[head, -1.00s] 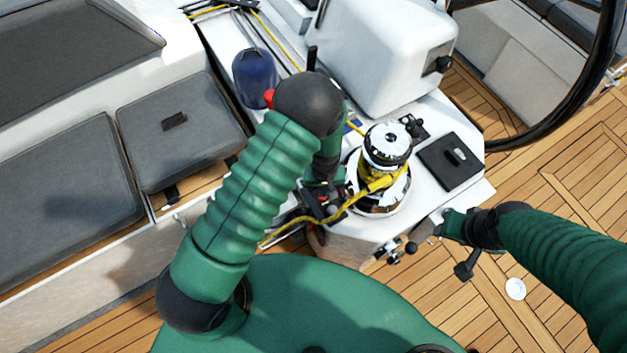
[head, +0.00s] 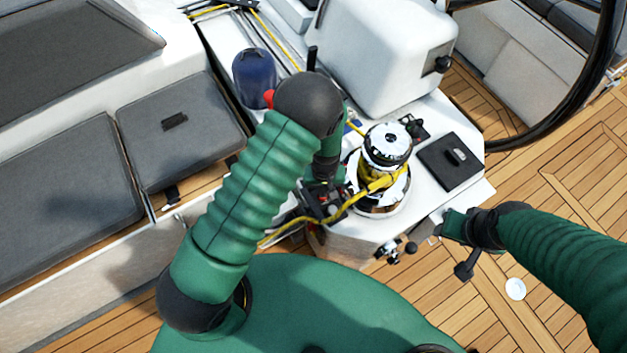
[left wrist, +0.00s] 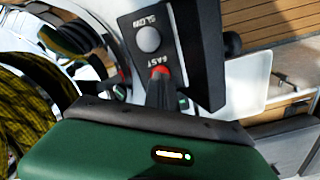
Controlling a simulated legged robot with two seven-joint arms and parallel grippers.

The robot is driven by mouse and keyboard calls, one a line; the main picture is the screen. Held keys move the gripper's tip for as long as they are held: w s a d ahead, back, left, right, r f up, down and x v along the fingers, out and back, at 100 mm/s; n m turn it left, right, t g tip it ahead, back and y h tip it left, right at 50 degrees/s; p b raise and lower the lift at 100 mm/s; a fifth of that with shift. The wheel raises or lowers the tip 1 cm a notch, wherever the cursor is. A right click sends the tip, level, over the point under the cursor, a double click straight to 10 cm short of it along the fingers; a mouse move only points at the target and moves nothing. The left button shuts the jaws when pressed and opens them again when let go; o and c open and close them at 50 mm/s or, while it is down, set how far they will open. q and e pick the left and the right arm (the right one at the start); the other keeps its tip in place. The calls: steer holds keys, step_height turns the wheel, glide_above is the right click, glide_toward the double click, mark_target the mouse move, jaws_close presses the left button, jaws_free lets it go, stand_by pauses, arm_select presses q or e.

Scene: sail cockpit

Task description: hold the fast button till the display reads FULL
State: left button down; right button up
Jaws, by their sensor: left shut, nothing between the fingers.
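A dark button panel (left wrist: 190,50) shows in the left wrist view. It carries a round grey button (left wrist: 149,39) beside the word SLOW and a red button (left wrist: 160,70) beside the word FAST. My left gripper (left wrist: 158,85) is shut and empty, with its tips at the red button and partly covering it. They look in contact, but I cannot tell how far the button is pressed. In the head view, my left gripper (head: 325,203) is beside the winch, low and partly hidden by my arm. My right gripper is at the pedestal's right side; its fingers are unclear. I cannot make out a display reading.
A chrome winch (head: 387,145) wrapped with yellow rope (head: 345,207) stands on the white pedestal (head: 440,195), close to my left gripper. A steering wheel (head: 590,85) is at upper right. Grey seat cushions (head: 185,130) lie left. Open teak deck (head: 560,215) is at right.

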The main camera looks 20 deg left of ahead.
arm_select(q)
step_height(320, 180, up, 9)
steer(key=p, duration=0.7)
steer(key=s+a+r+m+t+b, duration=0.1)
steer(key=s+a+r+m, duration=0.1)
steer(key=r, duration=0.7)
steer(key=s+a+r+m+t+b, duration=0.1)
steer(key=s+a+r+m, duration=0.1)
steer(key=s+a+r, duration=0.2)
steer(key=s+r, duration=0.3)
steer(key=r, duration=0.3)
steer(key=shift+s+a+t+b, duration=0.2)
steer(key=shift+a+t+b, duration=0.1)
steer(key=shift+a, duration=0.1)
steer(key=shift+s+r, duration=0.1)
steer(key=shift+a, duration=0.1)
